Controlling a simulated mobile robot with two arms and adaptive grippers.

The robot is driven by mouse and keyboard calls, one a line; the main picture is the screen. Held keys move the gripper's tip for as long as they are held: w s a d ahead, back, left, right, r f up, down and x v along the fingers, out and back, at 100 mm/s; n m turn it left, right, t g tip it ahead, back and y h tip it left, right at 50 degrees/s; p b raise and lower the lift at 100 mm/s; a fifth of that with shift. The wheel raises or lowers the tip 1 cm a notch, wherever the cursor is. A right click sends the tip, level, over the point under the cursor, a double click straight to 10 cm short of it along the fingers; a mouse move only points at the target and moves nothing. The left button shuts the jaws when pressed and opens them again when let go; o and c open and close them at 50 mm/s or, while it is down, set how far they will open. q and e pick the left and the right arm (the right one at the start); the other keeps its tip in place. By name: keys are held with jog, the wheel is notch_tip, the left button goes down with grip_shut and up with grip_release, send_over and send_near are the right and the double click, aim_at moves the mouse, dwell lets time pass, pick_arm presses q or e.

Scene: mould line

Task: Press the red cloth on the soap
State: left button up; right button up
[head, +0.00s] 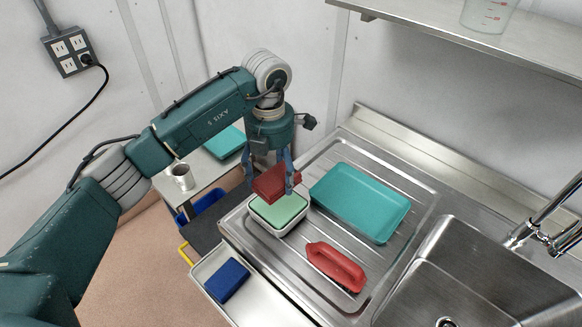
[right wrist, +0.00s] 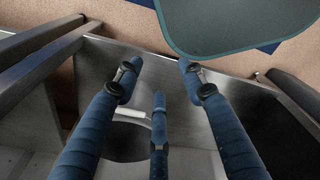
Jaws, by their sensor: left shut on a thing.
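My left gripper (head: 271,172) points down and is shut on the red cloth (head: 272,187), a folded, dark red block. The pale green soap (head: 282,212) lies in a white rectangular dish (head: 268,235) on the ribbed steel drainboard. The cloth is right over the soap and covers its back part in the head view; I cannot tell whether they touch. My right gripper (right wrist: 158,72) shows only in the right wrist view. Its blue fingers are spread, with nothing between them.
A blue block (head: 227,279) lies in a pale tray in front. The sink (head: 490,275) and tap are at right. A metal cup (head: 182,176) stands on a side table.

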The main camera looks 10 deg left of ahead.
aim_at(274, 187)
pick_arm(q)
jog(key=shift+w, duration=0.15)
jog(key=shift+f+b, duration=0.3)
jog(key=shift+f, duration=0.45)
jog(key=shift+s+f+b, duration=0.2)
jog(key=shift+f+b, duration=0.15)
notch_tip(274, 187, down, 3)
jog(key=shift+w+r+b, duration=0.1)
jog(key=shift+b, duration=0.55)
jog(key=shift+f, duration=0.45)
pick_arm(e)
jog(key=f, duration=0.1)
jog(key=s+f, duration=0.1)
jog(key=shift+s+d+f, duration=0.1)
jog(key=shift+f, duration=0.2)
pick_arm(q)
jog(key=shift+f+b, duration=0.1)
jog(key=shift+b, duration=0.2)
pick_arm(e)
jog(key=shift+s+f, duration=0.1)
jog(key=shift+s, duration=0.1)
pick_arm(q)
jog(key=shift+f+b, duration=0.5)
pick_arm(e)
jog(key=shift+f, duration=0.55)
